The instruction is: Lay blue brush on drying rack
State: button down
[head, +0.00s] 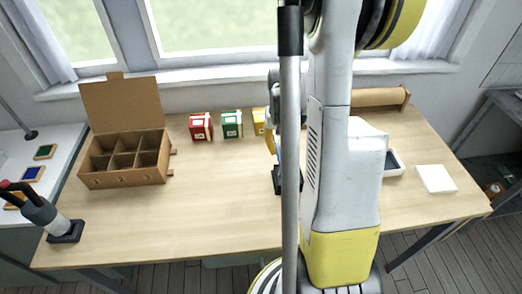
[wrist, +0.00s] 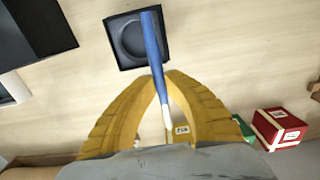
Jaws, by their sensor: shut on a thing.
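The blue brush (wrist: 152,45) is held between the yellow fingers of my gripper (wrist: 162,88) in the wrist view. Its long blue handle points up the picture, and a white part lies between the fingers. The handle crosses over a black square holder (wrist: 122,50) with a round hollow; I cannot tell whether they touch. In the head view my arm hides most of the gripper, and a yellow finger (head: 270,144) shows at its left. The black holder is partly seen there too (head: 277,182). I cannot surely identify the drying rack; small wooden ends (head: 172,152) jut out right of the cardboard box.
The open cardboard box (head: 122,178) with compartments stands at left. Red (head: 201,127), green (head: 232,124) and yellow (head: 259,121) boxes line the back. A tray (head: 394,165) and white pad (head: 436,178) lie right.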

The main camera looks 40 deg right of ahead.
jog(key=w+a+r+n, duration=0.1)
jog(key=w+a+n, duration=0.2)
jog(key=a, duration=1.1)
jog(key=w+a+r+n, duration=0.1)
jog(key=w+a+n, duration=0.3)
jog(key=a, duration=1)
jog(key=w, duration=0.3)
jog(key=shift+w+a, duration=0.2)
jog(key=shift+w, duration=0.05)
